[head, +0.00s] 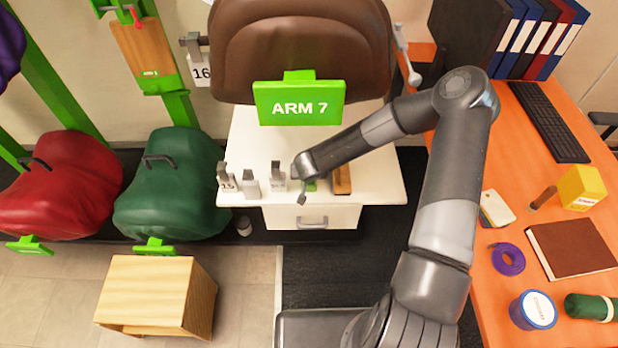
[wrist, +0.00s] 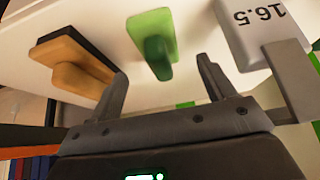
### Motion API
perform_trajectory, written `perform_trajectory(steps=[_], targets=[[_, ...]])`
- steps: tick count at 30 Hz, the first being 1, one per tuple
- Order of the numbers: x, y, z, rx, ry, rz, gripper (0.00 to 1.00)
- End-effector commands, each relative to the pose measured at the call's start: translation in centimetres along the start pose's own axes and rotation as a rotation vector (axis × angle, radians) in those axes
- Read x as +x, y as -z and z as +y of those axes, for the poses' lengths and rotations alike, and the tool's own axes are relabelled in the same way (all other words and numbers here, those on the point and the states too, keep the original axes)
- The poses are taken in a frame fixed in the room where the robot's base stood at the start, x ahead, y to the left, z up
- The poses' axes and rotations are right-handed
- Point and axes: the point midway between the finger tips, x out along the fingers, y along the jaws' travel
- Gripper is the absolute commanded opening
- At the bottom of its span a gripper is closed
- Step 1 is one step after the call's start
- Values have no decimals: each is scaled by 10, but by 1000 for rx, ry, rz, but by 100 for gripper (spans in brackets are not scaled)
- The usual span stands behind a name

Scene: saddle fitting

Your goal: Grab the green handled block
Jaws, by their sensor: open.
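The green handled block (wrist: 150,27) lies on the white top in the wrist view, with its dark green handle (wrist: 157,58) toward me. My gripper (wrist: 162,72) is open and empty, its two fingers spread to either side of the handle's line. The block appears just beyond the fingertips; I cannot tell whether the handle is between them. In the head view only a small green part of the block (head: 311,186) shows beside my gripper (head: 304,190), which hides the rest.
A wooden-handled block with a dark base (wrist: 72,58) lies left of the green one in the wrist view. A metal block marked 16.5 (wrist: 258,30) stands close on the right. More metal blocks (head: 250,184) line the white cabinet (head: 375,180). An orange desk (head: 480,280) is at right.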

Motion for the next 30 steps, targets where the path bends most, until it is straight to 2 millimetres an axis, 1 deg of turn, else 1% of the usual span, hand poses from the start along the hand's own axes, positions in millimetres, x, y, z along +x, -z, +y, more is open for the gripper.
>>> perform_trajectory(steps=[5, 12, 15, 18, 24, 26, 30], targets=[[12, 0, 1, 0, -1, -1, 75], [44, 1, 0, 1, 0, -3, 75], [54, 1, 0, -1, -1, -2, 75], [58, 2, 1, -2, -1, -1, 75], [59, 2, 1, -2, -2, 0, 75], [59, 2, 1, -2, -2, -1, 71], [59, 2, 1, -2, -2, -1, 60]])
